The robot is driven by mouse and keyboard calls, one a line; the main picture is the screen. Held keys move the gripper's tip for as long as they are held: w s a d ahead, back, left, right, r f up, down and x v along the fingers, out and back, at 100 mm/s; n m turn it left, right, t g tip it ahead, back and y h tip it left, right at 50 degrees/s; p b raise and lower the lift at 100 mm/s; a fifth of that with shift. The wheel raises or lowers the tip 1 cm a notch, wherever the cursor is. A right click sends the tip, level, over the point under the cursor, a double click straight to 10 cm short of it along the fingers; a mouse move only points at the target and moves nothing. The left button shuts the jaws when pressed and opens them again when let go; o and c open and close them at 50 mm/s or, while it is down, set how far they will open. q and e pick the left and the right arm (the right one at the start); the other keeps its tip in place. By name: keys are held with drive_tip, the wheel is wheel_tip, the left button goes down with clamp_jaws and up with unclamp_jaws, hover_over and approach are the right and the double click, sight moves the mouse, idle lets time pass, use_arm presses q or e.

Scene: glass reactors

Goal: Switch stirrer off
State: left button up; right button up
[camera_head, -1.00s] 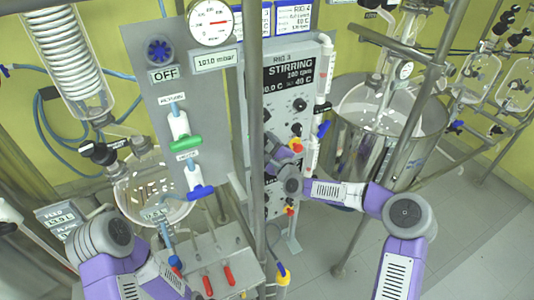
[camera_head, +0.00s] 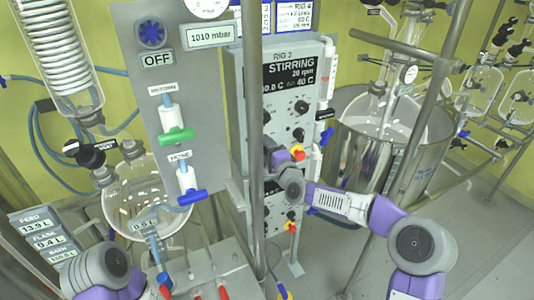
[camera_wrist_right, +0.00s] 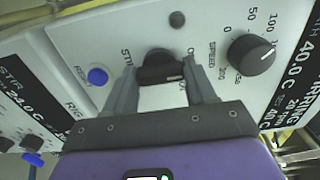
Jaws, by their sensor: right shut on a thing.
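The RIG 3 stirring panel (camera_head: 303,104) stands in the middle of the head view, and its display (camera_head: 291,75) reads STIRRING and 20 rpm. My right gripper (camera_head: 276,162) is at the lower part of this panel. In the right wrist view, a black stirrer switch knob (camera_wrist_right: 160,69) sits between the two fingertips, beside a label beginning "STI". My right gripper (camera_wrist_right: 162,84) is shut on this knob. A round black SPEED knob (camera_wrist_right: 252,54) is right of the fingers and a blue RESET button (camera_wrist_right: 97,76) left. Only my left arm shows at lower left; its gripper is out of view.
A steel vessel (camera_head: 362,150) is to the right. Green (camera_head: 177,135) and blue (camera_head: 192,196) valve handles are on the left board.

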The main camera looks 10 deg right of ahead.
use_arm(q)
drive_tip(key=shift+f, duration=0.1)
idle(0.3)
use_arm(e)
drive_tip(key=o, duration=1)
drive_tip(key=shift+o, duration=0.2)
